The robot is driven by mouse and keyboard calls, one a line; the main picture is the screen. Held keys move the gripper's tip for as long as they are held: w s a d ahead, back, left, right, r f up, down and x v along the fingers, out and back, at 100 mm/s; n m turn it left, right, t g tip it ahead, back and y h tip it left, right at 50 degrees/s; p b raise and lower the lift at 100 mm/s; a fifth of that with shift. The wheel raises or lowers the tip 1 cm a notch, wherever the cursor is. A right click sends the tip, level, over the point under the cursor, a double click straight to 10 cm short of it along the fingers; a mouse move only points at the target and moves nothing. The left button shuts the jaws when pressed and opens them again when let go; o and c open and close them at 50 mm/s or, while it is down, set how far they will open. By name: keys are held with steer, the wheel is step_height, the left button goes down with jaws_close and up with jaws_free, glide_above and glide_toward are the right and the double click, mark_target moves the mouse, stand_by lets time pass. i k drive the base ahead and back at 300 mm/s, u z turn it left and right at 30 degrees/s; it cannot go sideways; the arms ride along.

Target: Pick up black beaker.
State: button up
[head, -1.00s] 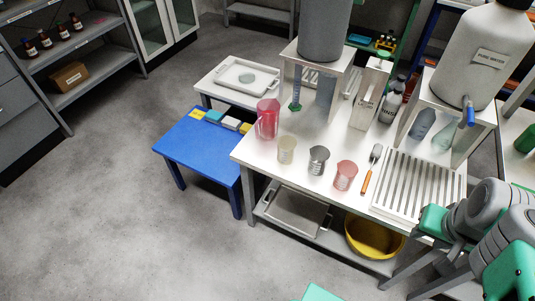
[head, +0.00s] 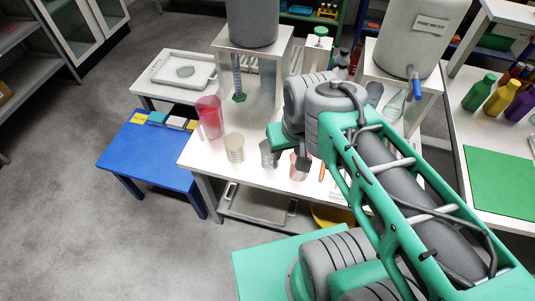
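The black beaker (head: 267,154) looks dark grey and see-through. It stands upright on the white table, between a cream beaker (head: 234,147) and a pink beaker (head: 299,172). Its right side is close to my arm in the picture and partly hidden. My gripper (head: 303,161) shows as a dark part under the arm's wrist, just right of the black beaker and over the pink beaker. Its fingers are mostly hidden by the wrist, so I cannot tell whether they are open or touch anything.
A tall pink jug (head: 209,117) stands left of the cream beaker. A blue side table (head: 150,155) adjoins on the left. Behind are a stand with a grey tank (head: 253,20) and a white water container (head: 423,45). My arm covers the table's right part.

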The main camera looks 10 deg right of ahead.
mark_target(268, 162)
steer(key=k, duration=1.2)
steer(key=u, duration=0.55)
steer(key=i, duration=0.6)
steer(key=u, duration=0.9)
steer(key=i, duration=0.35)
steer(key=u, duration=0.25)
